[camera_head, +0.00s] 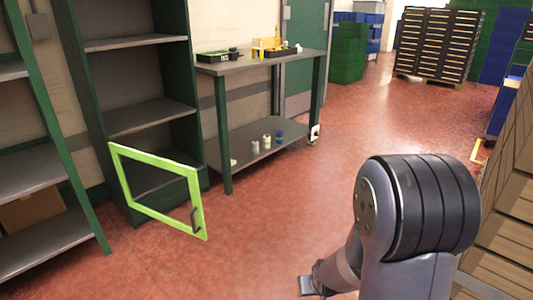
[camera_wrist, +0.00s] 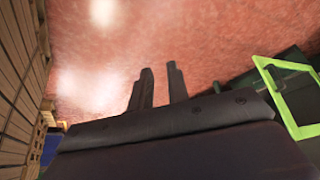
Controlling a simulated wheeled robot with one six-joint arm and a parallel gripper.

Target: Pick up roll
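I cannot clearly make out a roll. A small white rounded object (camera_head: 315,131) by the right leg of the workbench might be one, but it is too small to tell. My gripper (camera_wrist: 159,68) shows in the wrist view with its two dark fingers apart and nothing between them. Red floor lies beyond the fingers. In the head view my arm fills the lower right, and the gripper is far from the workbench.
A workbench (camera_head: 268,62) holds black and yellow items on top and several small bottles or jars on its lower shelf (camera_head: 238,150). A lime-green open frame with a handle (camera_head: 201,212) juts out before dark shelving. Wooden crates (camera_head: 510,200) stand at right. Middle floor is clear.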

